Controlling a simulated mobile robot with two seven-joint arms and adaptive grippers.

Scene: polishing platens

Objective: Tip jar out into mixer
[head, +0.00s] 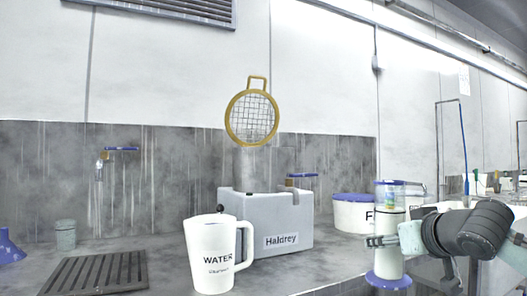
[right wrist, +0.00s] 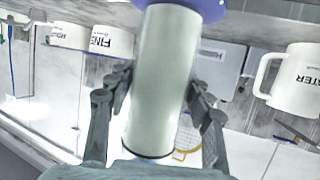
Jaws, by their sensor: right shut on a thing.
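My right gripper (head: 383,241) is shut on a pale grey-green jar (head: 388,232) with a wide blue flange at its lower end. In the right wrist view the gripper's fingers (right wrist: 157,98) lie on both sides of the jar (right wrist: 163,65), which looks upright in the head view. The jar is held at the right, apart from the grey box (head: 272,222) labelled Haldrey. This box may be the mixer; I cannot tell for sure. A column rises from it towards a yellow-rimmed sieve (head: 252,118). The jar's contents are hidden. My left gripper is out of view.
A white WATER jug (head: 212,255) stands in front of the grey box. A white tub (head: 352,214) with a blue lid and a clear blue-lidded container (head: 390,194) are near the jar. A dark drain grate (head: 98,272) lies at left.

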